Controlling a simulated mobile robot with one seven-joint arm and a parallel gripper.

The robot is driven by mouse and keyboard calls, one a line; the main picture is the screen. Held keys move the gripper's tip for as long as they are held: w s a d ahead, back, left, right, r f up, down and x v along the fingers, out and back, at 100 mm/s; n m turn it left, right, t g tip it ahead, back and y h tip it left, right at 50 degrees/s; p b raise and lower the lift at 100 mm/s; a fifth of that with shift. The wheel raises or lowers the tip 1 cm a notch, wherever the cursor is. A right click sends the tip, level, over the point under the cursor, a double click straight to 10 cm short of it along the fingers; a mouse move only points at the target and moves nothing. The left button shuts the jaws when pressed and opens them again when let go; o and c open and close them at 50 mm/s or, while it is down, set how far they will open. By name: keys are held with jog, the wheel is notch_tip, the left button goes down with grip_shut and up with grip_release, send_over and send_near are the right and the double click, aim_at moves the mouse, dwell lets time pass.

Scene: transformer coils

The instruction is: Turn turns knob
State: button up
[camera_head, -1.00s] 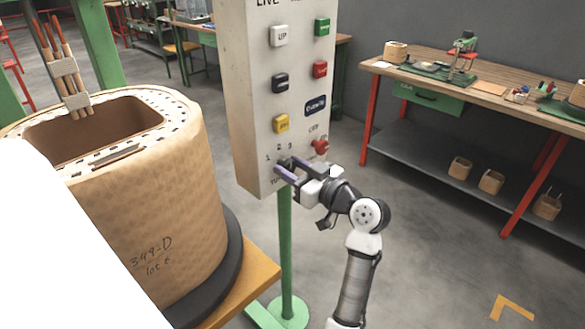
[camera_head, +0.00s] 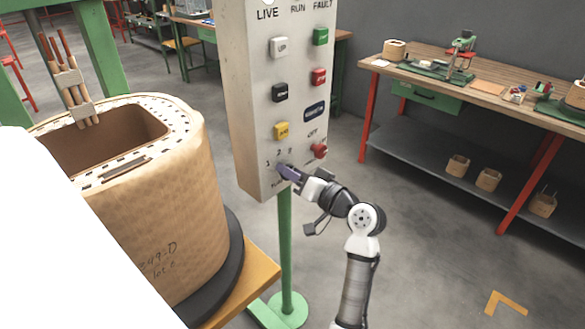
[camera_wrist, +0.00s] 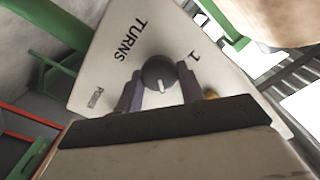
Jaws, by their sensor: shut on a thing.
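The turns knob (camera_wrist: 158,74) is a dark round knob with a white pointer line, on the panel below the number marks. In the wrist view the label "TURNS" is beside it and a "1" is on its other side. My gripper (camera_wrist: 160,93) has its two purple-grey fingers on either side of the knob, shut on it. In the head view my gripper (camera_head: 287,172) is at the lower part of the light control panel (camera_head: 245,110), and its fingers mostly hide the knob.
The panel carries several buttons and a red OFF knob (camera_head: 320,151) right beside my gripper. A large tan coil (camera_head: 170,215) stands close at the left. A workbench (camera_head: 480,88) is at the back right.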

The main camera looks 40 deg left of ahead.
jog(key=shift+m+p, duration=0.3)
jog(key=shift+m, duration=0.3)
jog(key=o, duration=1)
jog(key=shift+d, duration=0.1)
jog(key=d+b, duration=0.1)
jog(key=d, duration=0.3)
jog(key=d+b, duration=0.1)
jog(key=d, duration=0.4)
jog(key=s+d+b, duration=0.1)
jog(key=d, duration=0.3)
jog(key=shift+d, duration=0.35)
